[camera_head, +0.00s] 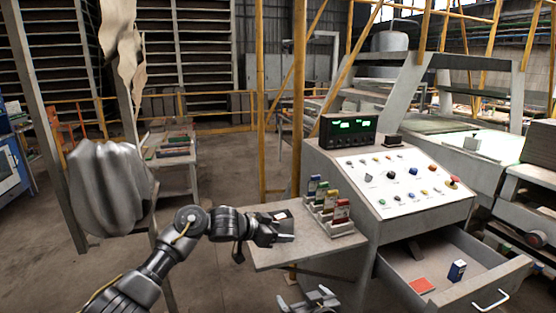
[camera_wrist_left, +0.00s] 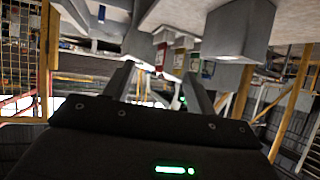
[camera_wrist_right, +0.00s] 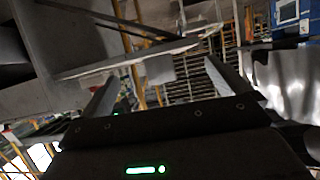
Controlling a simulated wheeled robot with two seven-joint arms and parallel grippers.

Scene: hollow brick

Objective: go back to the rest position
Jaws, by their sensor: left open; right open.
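My left gripper (camera_head: 284,230) is over the small side shelf of the control console, left of the coloured boxes in their rack. Its two fingers stand apart with nothing between them in the left wrist view (camera_wrist_left: 160,85). My right gripper (camera_head: 310,302) is low at the bottom edge of the head view, below the side shelf and left of the drawer. Its fingers are also spread and empty in the right wrist view (camera_wrist_right: 160,80). Most of my right arm is out of the head view.
The control console (camera_head: 400,190) stands right of centre, with an open drawer (camera_head: 448,262) below it. A red item (camera_head: 421,285) and a blue box (camera_head: 457,270) lie in the drawer. Several coloured boxes stand in a rack (camera_head: 335,228) on the side shelf (camera_head: 275,256).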

